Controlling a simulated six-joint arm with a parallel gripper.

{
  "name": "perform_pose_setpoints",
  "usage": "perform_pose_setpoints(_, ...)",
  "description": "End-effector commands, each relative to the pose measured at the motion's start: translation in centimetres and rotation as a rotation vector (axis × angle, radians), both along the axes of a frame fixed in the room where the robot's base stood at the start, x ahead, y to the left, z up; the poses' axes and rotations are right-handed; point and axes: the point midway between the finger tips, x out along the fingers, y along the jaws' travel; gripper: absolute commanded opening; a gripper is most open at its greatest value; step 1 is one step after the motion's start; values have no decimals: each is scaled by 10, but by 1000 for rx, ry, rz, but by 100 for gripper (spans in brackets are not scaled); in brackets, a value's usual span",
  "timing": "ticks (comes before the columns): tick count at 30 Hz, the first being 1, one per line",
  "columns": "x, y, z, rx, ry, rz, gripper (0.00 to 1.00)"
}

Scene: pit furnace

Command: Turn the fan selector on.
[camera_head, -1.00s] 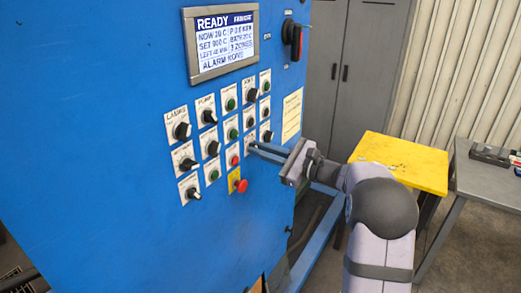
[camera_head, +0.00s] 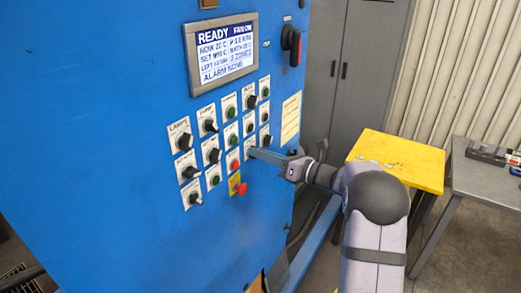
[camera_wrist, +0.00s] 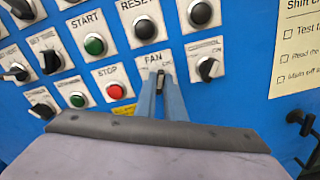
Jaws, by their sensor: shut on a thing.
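The fan selector (camera_wrist: 160,79) is a small dark knob on a white plate marked FAN, on the blue panel (camera_head: 110,90). My gripper (camera_wrist: 161,80) has its two blue-grey fingers around the knob and is shut on it. In the head view my gripper (camera_head: 252,152) reaches the panel from the right, at the lower right of the controls. Its fingers largely hide the knob there. In the wrist view the knob's visible part stands roughly upright between the fingertips.
The red STOP button (camera_wrist: 117,92) is left of the fan selector, and a black selector (camera_wrist: 208,68) is right. A red emergency button (camera_head: 239,188) is below. The display (camera_head: 227,52) reads READY; a yellow-topped table (camera_head: 395,160) stands at right.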

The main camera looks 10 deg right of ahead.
Motion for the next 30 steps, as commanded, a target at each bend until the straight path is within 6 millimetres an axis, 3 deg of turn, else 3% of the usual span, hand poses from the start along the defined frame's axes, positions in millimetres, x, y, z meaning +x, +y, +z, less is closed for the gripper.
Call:
perform_pose_setpoints(23, 0, 0, -1, 94, 94, 0, 0)
perform_pose_setpoints(24, 0, 0, -1, 93, 93, 0, 12)
perform_pose_setpoints(26, 0, 0, -1, 93, 93, 0, 26)
perform_pose_setpoints(30, 0, 0, -1, 93, 93, 0, 28)
